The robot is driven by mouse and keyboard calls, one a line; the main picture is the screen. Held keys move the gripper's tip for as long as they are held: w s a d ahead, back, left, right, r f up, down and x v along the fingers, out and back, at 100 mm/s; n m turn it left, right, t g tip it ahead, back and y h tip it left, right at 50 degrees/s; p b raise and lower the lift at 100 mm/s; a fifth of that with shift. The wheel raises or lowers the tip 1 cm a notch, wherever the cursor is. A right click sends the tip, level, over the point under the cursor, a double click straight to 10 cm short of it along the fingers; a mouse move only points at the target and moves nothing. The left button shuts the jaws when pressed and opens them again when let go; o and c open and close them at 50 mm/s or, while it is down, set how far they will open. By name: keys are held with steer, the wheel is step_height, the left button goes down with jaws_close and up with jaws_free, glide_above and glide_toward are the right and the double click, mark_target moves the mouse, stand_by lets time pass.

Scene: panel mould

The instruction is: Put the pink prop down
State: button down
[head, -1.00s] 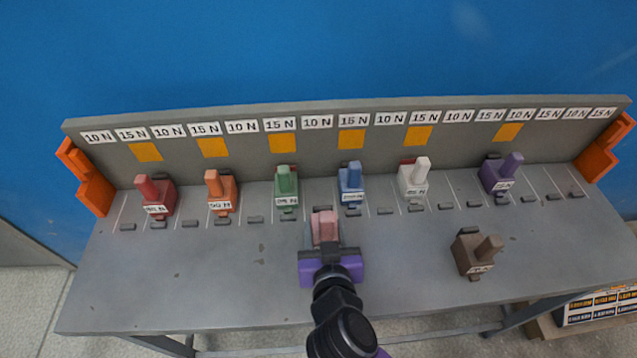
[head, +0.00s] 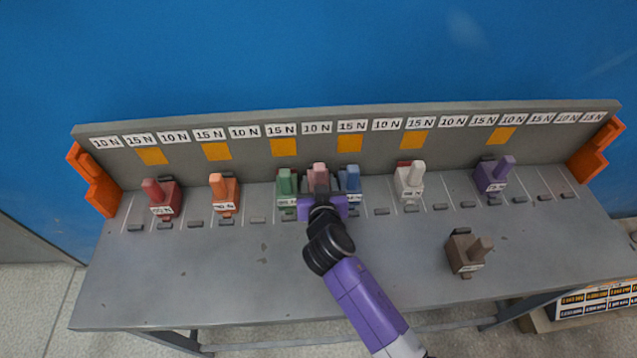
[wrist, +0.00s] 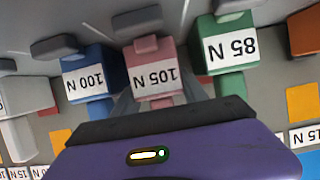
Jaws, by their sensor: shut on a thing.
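The pink prop (head: 317,176) is between the green prop (head: 286,183) and the blue prop (head: 350,180) in the back row on the grey table. My gripper (head: 319,190) is shut on it from the front and hides its lower part in the head view. In the wrist view the pink prop (wrist: 153,72) carries a 105 N label. The blue prop (wrist: 87,75), labelled 100 N, and the green prop (wrist: 231,55), labelled 85 N, stand close on either side. I cannot tell whether the pink prop touches the table.
Red (head: 161,196), orange (head: 223,193), white (head: 410,182) and purple (head: 491,175) props stand along the same row. A brown prop (head: 466,252) stands forward on the right. The back panel (head: 250,162) rises behind the row. The table's front left (head: 190,275) is clear.

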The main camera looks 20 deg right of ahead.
steer(key=shift+f, duration=0.45)
steer(key=shift+f, duration=0.2)
steer(key=c, duration=0.9)
jaws_free()
steer(key=shift+r, duration=0.1)
steer(key=shift+r, duration=0.15)
steer(key=b+v, duration=0.1)
steer(key=v, duration=1.1)
